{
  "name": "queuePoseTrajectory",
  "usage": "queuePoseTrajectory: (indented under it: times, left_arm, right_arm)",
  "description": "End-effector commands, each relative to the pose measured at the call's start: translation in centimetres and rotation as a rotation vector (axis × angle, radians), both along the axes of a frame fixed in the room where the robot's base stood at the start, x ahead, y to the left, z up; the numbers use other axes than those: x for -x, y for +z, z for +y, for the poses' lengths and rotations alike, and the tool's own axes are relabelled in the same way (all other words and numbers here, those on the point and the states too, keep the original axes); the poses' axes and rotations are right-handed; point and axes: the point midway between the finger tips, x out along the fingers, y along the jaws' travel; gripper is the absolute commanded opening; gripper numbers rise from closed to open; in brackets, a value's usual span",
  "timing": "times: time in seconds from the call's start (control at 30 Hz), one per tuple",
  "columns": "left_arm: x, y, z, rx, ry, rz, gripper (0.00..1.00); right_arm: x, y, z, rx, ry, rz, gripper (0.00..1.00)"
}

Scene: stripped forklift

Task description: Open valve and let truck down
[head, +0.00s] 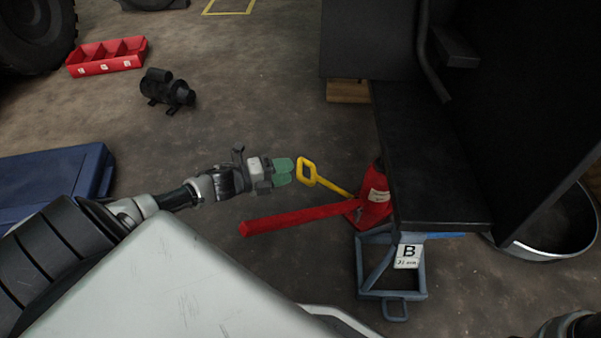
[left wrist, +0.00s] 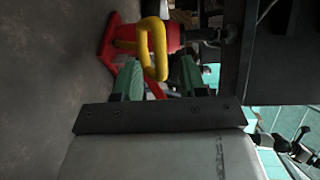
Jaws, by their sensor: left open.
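A red bottle jack (head: 374,205) stands on the floor by the edge of the black forklift body (head: 430,170). A long red handle (head: 290,217) sticks out from it to the left. A yellow valve handle with a loop end (head: 307,172) also reaches out from the jack toward my left gripper (head: 283,171). My left gripper has green fingertips, is open, and sits just left of the yellow loop. In the left wrist view the yellow loop (left wrist: 154,48) shows between and beyond the green fingers, with the red jack (left wrist: 125,35) behind it. My right gripper is not in view.
A blue-grey stand with a "B" label (head: 408,256) stands below the forklift edge. A wooden block (head: 347,91) lies under the body farther back. A red bin (head: 107,57), a black motor-like part (head: 167,89) and a blue case (head: 60,175) lie at left.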

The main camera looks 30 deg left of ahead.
Motion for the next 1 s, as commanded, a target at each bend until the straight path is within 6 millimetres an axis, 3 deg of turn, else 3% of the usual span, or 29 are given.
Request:
queuePoseTrajectory:
  times: [0.03,0.27,0.63,0.9,1.0]
  left_arm:
    - [-0.9,-0.6,-0.6,0.0,-0.002,-0.005,0.42]
    - [-3.1,-0.7,-2.2,0.0,0.0,-0.001,0.42]
    - [-3.6,-0.6,-2.6,0.0,0.001,0.001,0.42]
    - [-3.6,-0.6,-2.5,0.0,0.001,0.001,0.02]
    - [-3.6,-0.6,-2.5,0.0,0.001,0.001,0.0]
  right_arm:
    - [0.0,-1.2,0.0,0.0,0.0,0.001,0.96]
    - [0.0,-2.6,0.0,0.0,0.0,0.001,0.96]
    - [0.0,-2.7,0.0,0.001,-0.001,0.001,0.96]
    - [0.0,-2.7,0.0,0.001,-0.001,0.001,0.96]
    - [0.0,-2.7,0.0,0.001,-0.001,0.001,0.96]
